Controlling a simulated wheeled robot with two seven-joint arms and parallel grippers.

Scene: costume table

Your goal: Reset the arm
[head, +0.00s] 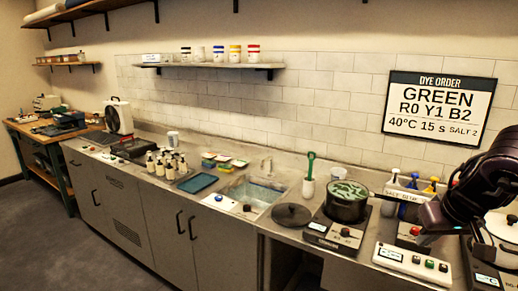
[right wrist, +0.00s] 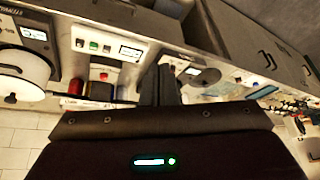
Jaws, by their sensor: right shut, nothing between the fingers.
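My right arm comes in from the right edge of the head view, and its dark gripper (head: 424,238) hangs over the right part of the counter. In the right wrist view the two dark fingers (right wrist: 160,85) are together, with nothing between them. The gripper is right of the dark pot (head: 346,203), which holds green contents, and above the white button box (head: 412,263). How far it is above the counter is hard to tell. My left gripper is in neither view.
A dark lid (head: 292,215) lies left of the pot. Behind the gripper stands a caddy of coloured bottles (head: 408,187), partly hidden by my arm. A white pot (head: 500,228) is at the right edge. The sink (head: 254,194) and small bottles (head: 165,165) are further left.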

